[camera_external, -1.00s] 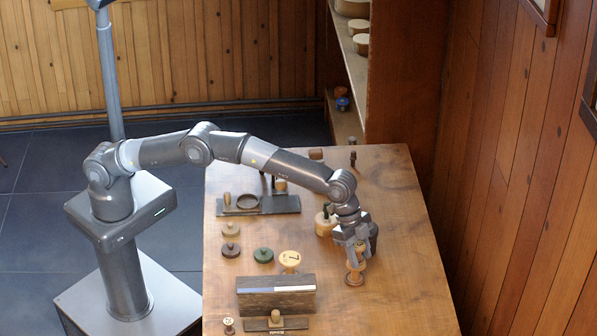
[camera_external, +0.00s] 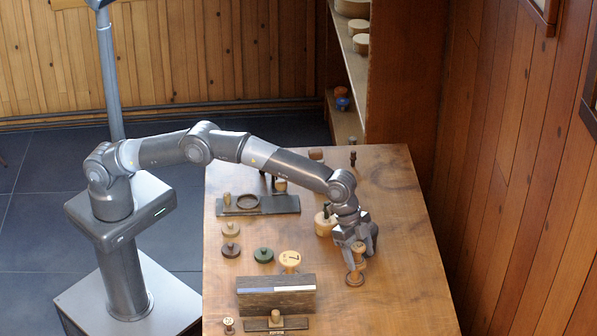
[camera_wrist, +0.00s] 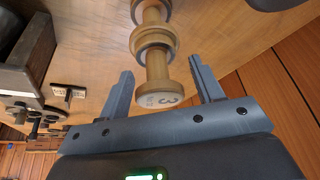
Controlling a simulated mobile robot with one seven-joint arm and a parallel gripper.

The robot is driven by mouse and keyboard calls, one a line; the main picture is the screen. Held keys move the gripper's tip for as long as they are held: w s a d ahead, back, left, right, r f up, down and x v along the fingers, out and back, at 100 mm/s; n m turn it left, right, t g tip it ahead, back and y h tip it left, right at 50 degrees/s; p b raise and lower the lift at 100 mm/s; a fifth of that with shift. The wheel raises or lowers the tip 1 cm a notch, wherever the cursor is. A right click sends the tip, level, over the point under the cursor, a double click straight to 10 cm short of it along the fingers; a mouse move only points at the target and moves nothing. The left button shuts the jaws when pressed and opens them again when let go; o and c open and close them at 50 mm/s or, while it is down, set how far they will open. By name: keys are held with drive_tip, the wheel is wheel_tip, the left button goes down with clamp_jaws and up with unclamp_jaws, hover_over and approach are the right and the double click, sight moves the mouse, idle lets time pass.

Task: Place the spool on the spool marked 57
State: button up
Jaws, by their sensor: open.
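Two pale turned wooden spools stand stacked end to end at the right of the table. The upper spool (camera_wrist: 157,76) has an end face whose mark ends in what looks like a 3. It also shows in the external view (camera_external: 359,249). The lower spool (camera_external: 355,279) is under it; it also shows in the wrist view (camera_wrist: 152,12), and its mark is hidden. My gripper (camera_wrist: 161,68) is open, with one finger on each side of the upper spool and gaps visible. It also shows in the external view (camera_external: 356,246). No 57 is readable.
A spool marked 7 (camera_external: 290,258) stands left of my gripper. A dark wooden block (camera_external: 277,300) lies in front of it. The table's right side is clear.

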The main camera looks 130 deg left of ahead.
drive_tip(key=v, duration=1.2)
drive_tip(key=s+d+r, duration=0.7)
drive_tip(key=s+d, duration=0.1)
drive_tip(key=s, duration=0.3)
drive_tip(key=s+d+r, duration=0.7)
drive_tip(key=s+d, duration=0.1)
drive_tip(key=s, duration=0.4)
drive_tip(key=s+d+f, duration=0.2)
drive_tip(key=s+f, duration=0.1)
drive_tip(key=s, duration=0.7)
drive_tip(key=s+d+f, duration=0.3)
drive_tip(key=s+f, duration=0.1)
drive_tip(key=s, duration=0.6)
drive_tip(key=s+d+f+t, duration=0.1)
drive_tip(key=s+d+f, duration=0.2)
drive_tip(key=s, duration=0.7)
drive_tip(key=shift+s+f, duration=0.25)
drive_tip(key=shift+s, duration=0.05)
